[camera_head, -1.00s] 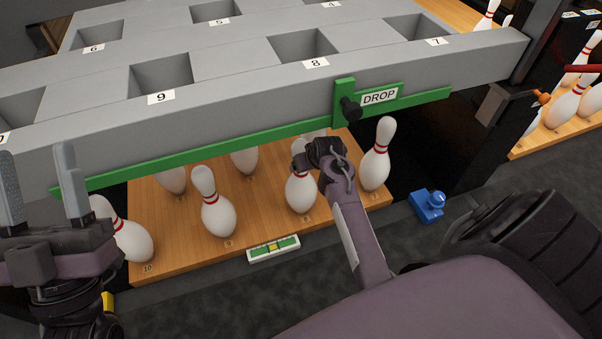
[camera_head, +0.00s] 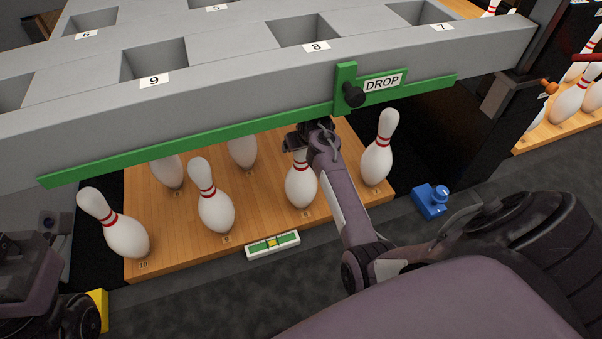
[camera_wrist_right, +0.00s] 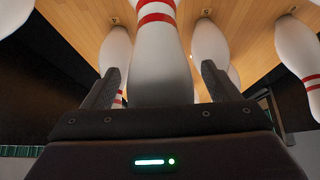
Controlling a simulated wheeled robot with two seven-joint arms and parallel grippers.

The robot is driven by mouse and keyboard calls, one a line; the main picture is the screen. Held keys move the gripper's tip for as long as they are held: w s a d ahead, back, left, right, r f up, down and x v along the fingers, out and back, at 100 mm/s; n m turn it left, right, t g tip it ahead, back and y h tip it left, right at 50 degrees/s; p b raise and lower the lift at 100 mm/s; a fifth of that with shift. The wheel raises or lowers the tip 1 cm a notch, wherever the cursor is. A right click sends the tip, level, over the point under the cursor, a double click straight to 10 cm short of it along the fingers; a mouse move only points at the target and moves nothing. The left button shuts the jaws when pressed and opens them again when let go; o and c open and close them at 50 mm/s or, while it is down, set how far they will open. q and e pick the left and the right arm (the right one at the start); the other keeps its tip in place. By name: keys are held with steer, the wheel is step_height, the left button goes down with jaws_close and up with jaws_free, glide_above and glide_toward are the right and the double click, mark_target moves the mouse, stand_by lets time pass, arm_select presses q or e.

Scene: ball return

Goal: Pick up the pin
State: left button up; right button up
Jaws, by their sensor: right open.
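Several white pins with red neck stripes stand on the wooden deck (camera_head: 265,215). My right gripper (camera_head: 300,138) is at the upper part of the pin at spot 8 (camera_head: 300,185), whose top it hides in the head view. In the right wrist view the open fingers of my right gripper (camera_wrist_right: 160,85) lie on either side of a striped pin (camera_wrist_right: 160,55), with dark gaps beside it. Pin 9 (camera_head: 214,205) and pin 10 (camera_head: 122,235) are to the left, pin 7 (camera_head: 377,160) to the right. Only part of my left arm shows at the left edge; its fingers are outside the picture.
The grey rack (camera_head: 230,90) with square holes and a green DROP bar (camera_head: 220,140) hangs low over the deck, close above my right gripper. A level (camera_head: 272,245) sits at the deck's front edge. A blue device (camera_head: 430,201) lies on the floor at right.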

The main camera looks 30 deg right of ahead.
steer(key=shift+w+f, duration=0.1)
steer(key=shift+w, duration=0.05)
steer(key=c, duration=0.8)
steer(key=shift+w+d+r, duration=0.1)
steer(key=shift+w+r, duration=0.05)
steer(key=shift+r, duration=0.05)
steer(key=shift+c, duration=1.3)
